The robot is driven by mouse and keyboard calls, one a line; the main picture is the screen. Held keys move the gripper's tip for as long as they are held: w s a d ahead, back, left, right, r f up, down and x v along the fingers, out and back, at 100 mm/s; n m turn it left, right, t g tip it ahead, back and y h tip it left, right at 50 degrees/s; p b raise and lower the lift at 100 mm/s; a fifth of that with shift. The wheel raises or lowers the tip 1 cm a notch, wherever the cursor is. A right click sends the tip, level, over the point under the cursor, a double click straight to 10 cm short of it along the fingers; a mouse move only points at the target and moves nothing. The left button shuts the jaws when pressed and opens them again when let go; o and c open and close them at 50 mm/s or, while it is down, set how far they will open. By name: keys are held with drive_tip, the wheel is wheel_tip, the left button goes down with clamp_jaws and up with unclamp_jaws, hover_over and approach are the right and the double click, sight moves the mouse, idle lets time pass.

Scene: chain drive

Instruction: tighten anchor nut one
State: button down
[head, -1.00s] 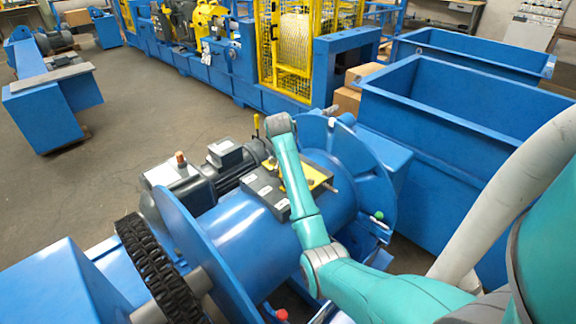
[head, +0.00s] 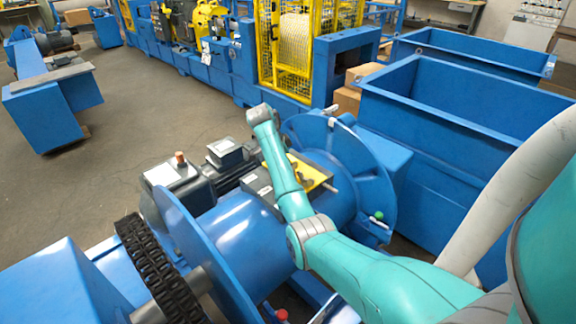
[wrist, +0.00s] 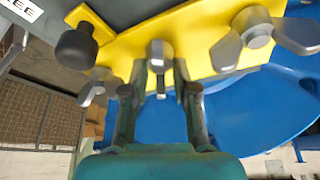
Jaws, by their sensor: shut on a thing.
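A yellow plate (wrist: 190,45) with several grey wing nuts fills the top of the wrist view; part of it also shows on the drum machine in the head view (head: 318,178). My gripper (wrist: 159,72) is below the plate in the wrist view, its two dark fingers on either side of the middle wing nut (wrist: 159,52). It is shut on that nut, whose wings look edge-on between the fingertips. Other wing nuts sit to the right (wrist: 254,28) and lower left (wrist: 97,86). No label on the nuts is readable. In the head view my arm hides the gripper.
A black knob (wrist: 77,47) stands on the plate's left end. The blue drum (head: 245,235) has round flanges and a black chain (head: 155,265) at its left. A motor (head: 185,185) sits behind it. Blue bins (head: 450,125) stand at right; open floor lies at left.

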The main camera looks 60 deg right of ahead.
drive_tip(key=shift+r+m+g+y, duration=0.15)
drive_tip(key=shift+m+g+y, duration=0.35)
drive_tip(key=shift+m, duration=1.4)
drive_tip(key=shift+w, duration=0.1)
drive_tip(key=c, duration=1.2)
unclamp_jaws()
drive_tip(key=shift+c, duration=0.2)
